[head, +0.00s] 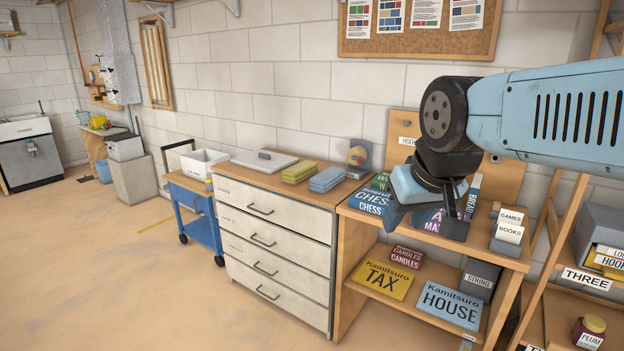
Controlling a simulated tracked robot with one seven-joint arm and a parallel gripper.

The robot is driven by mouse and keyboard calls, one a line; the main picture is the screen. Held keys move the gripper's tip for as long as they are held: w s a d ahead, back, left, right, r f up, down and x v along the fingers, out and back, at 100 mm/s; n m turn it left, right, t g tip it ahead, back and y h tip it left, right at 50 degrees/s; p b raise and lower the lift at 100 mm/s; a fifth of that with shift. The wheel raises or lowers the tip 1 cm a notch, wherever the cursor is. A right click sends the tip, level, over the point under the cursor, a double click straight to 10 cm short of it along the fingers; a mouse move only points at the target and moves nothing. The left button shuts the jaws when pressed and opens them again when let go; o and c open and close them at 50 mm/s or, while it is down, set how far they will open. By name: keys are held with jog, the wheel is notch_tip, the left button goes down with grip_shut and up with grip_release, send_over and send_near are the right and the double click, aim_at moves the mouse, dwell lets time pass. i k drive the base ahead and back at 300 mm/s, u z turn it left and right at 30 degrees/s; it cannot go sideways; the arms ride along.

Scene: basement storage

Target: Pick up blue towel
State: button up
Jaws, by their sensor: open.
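A blue folded towel (327,180) lies on the wooden top of the white drawer cabinet (276,236), near its right end. A yellow folded towel (299,172) lies just left of it. My gripper (426,212) points down in front of the shelf unit, to the right of the blue towel and apart from it. It is open, and I see nothing held in it. My gripper hides part of the books and signs behind it.
A wooden shelf unit (352,256) with books and boxes stands right of the cabinet. A grey flat lidded thing (264,160) lies left of the towels, and a small grey box with a picture (359,157) stands behind. A blue cart (201,226) stands at left. The floor in front is clear.

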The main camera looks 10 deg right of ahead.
aim_at(326, 181)
jog(key=u, duration=0.15)
jog(key=i, duration=1.95)
jog(key=z, duration=0.45)
